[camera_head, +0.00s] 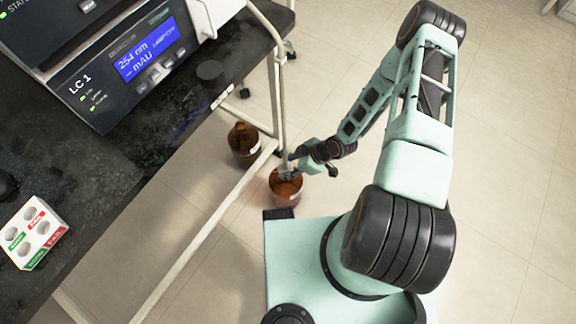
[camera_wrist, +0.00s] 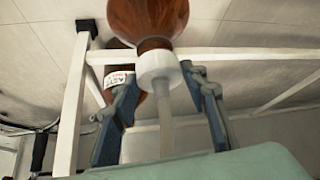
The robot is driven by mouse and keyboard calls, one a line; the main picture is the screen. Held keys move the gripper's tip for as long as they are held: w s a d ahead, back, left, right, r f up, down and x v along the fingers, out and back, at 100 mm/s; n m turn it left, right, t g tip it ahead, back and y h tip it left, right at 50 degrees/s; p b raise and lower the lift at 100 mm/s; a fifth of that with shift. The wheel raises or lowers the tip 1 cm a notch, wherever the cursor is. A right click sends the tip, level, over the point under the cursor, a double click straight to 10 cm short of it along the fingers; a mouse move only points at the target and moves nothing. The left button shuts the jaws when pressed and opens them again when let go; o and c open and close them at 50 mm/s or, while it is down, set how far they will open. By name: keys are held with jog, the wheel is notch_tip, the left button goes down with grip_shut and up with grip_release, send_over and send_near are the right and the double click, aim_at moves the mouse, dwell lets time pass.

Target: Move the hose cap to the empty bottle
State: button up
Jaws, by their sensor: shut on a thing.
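My gripper (camera_head: 288,170) reaches down over an amber bottle (camera_head: 286,190) below the bench edge. In the wrist view my gripper (camera_wrist: 160,82) is shut on the white hose cap (camera_wrist: 157,68), with one finger on each side. A pale hose (camera_wrist: 165,125) runs from the cap toward the wrist. The cap is at the neck of the amber bottle (camera_wrist: 148,18); I cannot tell whether it is seated or only held there. A second amber bottle (camera_head: 243,142) stands beside it. Its white label (camera_wrist: 118,78) shows behind the left finger in the wrist view.
A white frame rail (camera_head: 205,228) and upright post (camera_head: 274,90) run close to both bottles. The dark bench (camera_head: 125,165) carries the LC 1 instrument (camera_head: 130,65) and a white holed rack (camera_head: 34,230). Tiled floor (camera_head: 500,150) at the right is clear.

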jog(key=shift+f+b, duration=0.85)
jog(key=shift+b, duration=0.1)
dwell(0.9)
jog(key=o, duration=1.2)
jog(key=shift+c, duration=0.2)
jog(key=v, duration=1.2)
jog(key=shift+d, duration=0.1)
